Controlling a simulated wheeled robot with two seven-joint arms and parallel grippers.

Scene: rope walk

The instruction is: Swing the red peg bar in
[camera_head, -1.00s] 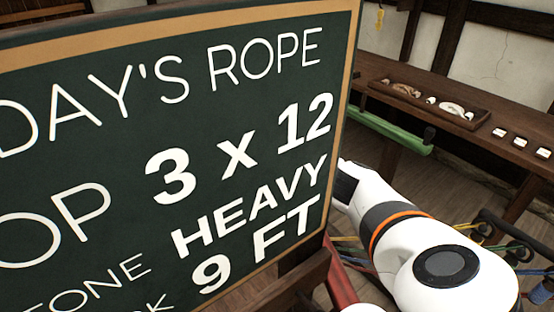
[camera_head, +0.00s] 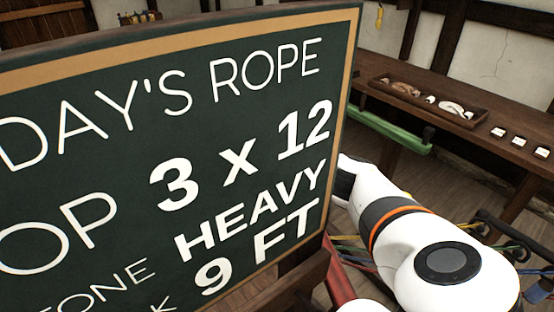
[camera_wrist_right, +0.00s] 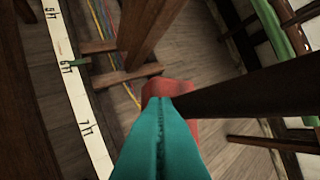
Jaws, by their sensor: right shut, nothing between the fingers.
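The red peg bar (camera_head: 340,278) shows only as a short red piece at the right edge of the chalkboard in the head view, mostly hidden by the board and my arm. In the right wrist view, a red end (camera_wrist_right: 184,102) lies just beyond the tips of my right gripper (camera_wrist_right: 160,106). The teal fingers are shut together with nothing between them. They overlap the red piece in the picture; I cannot tell whether they touch it. In the head view my right gripper is hidden. My left gripper is not in view.
A large chalkboard (camera_head: 115,160) blocks much of the head view. A green bar (camera_head: 392,131) runs along a wooden bench (camera_head: 440,128) behind. The wrist view shows a numbered white strip (camera_wrist_right: 75,85), coloured strands (camera_wrist_right: 106,35), a wooden post (camera_wrist_right: 150,25) and a dark beam (camera_wrist_right: 260,92).

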